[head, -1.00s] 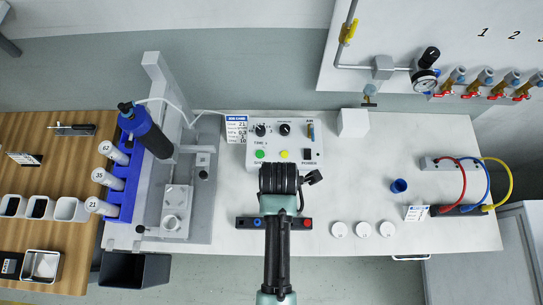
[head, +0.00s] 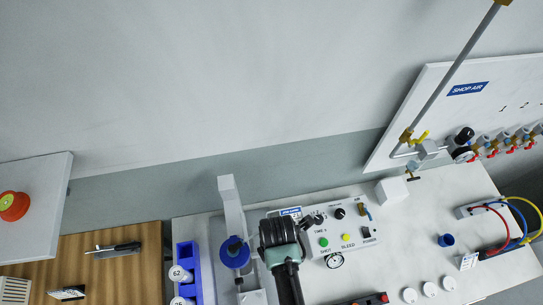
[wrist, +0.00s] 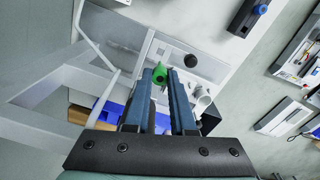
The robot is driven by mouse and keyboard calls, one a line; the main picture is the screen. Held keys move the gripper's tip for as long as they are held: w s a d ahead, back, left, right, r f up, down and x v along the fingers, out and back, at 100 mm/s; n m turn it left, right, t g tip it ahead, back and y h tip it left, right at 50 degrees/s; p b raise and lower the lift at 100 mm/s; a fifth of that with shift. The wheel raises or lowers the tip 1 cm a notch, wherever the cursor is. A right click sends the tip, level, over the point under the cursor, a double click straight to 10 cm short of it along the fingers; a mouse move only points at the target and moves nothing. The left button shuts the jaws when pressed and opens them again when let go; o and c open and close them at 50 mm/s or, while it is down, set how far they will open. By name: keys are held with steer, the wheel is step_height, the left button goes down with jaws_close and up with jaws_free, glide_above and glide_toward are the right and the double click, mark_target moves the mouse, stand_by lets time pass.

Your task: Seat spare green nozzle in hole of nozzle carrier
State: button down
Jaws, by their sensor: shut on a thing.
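A small green nozzle (wrist: 159,74) shows between the fingertips of my gripper (wrist: 165,80) in the wrist view. The fingers are closed on it, and its dark round opening is visible at the end. A pale grey assembly (wrist: 172,46) with a white cylindrical part (wrist: 203,98) lies beyond and to the right of the fingertips. I cannot tell which part is the nozzle carrier, and its hole is not clearly visible. I cannot tell the gap between nozzle and assembly. In the head view my arm hides the gripper and nozzle.

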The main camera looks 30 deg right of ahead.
steer(key=shift+f+b, duration=2.45)
steer(key=shift+f, duration=0.05)
steer(key=shift+p, duration=0.65)
steer(key=shift+f, duration=0.1)
stand_by(0.4)
steer(key=shift+f+b, duration=1.55)
steer(key=shift+f, duration=0.45)
steer(key=c, duration=0.7)
jaws_free()
steer(key=shift+r, duration=0.1)
